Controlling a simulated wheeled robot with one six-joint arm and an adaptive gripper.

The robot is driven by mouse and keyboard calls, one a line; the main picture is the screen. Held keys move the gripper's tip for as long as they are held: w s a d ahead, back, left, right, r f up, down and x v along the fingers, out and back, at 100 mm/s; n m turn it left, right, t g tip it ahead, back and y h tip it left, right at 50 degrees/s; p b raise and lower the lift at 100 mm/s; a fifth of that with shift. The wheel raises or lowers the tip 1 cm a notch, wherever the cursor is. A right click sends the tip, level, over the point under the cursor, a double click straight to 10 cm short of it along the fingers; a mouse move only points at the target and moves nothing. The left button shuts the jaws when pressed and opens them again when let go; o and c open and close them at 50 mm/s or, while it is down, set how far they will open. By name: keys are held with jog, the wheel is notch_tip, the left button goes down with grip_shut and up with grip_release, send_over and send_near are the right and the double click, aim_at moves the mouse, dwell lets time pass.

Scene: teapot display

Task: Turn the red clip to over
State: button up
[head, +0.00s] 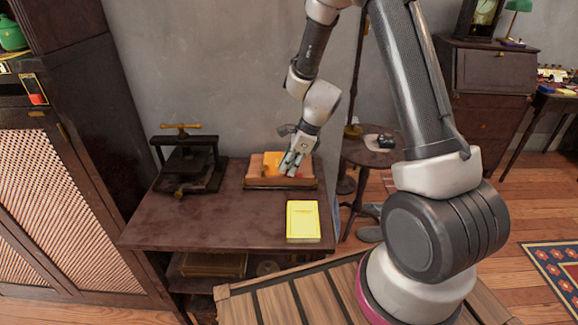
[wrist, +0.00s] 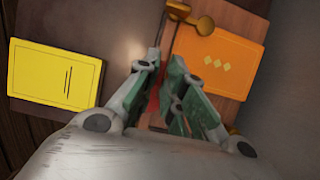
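A red clip (wrist: 164,88) shows as a narrow strip in the gap between my fingers in the wrist view. Most of it is hidden by the fingers, so I cannot tell which way up it lies. My gripper (wrist: 168,62) points down with its two green-grey fingers close together, a narrow gap between the tips. I cannot tell whether they touch the clip. In the head view my gripper (head: 290,171) is low over a wooden tray (head: 281,183) on the dark table. An orange box (wrist: 219,61) with yellow diamonds lies right of the fingers in the wrist view.
A yellow book (head: 303,221) lies at the table's front right and left of my fingers in the wrist view. A dark screw press (head: 186,163) stands at the back left. Brass parts (wrist: 190,17) sit by the orange box. The table's front middle (head: 225,222) is clear.

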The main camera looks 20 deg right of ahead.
jog(key=shift+n, duration=0.3)
grip_shut()
jog(key=n, duration=0.1)
jog(key=n+g, duration=0.1)
jog(key=n, duration=0.1)
jog(key=n+g, duration=0.1)
jog(key=shift+w+n, duration=0.25)
jog(key=shift+n, duration=0.05)
jog(key=n+g, duration=0.1)
jog(key=n, duration=0.1)
jog(key=n+g, duration=0.1)
jog(key=n, duration=0.2)
jog(key=shift+w+a+h, duration=0.1)
jog(key=shift+w+h, duration=0.05)
jog(key=shift+h, duration=0.15)
jog(key=n+g+h, duration=0.1)
jog(key=n, duration=0.3)
jog(key=shift+w+a, duration=0.1)
jog(key=shift+w+a+n+g+h, duration=0.1)
jog(key=shift+n+g+h, duration=0.4)
jog(key=shift+n, duration=1.3)
jog(key=shift+h, duration=0.3)
jog(key=o, duration=0.6)
grip_release()
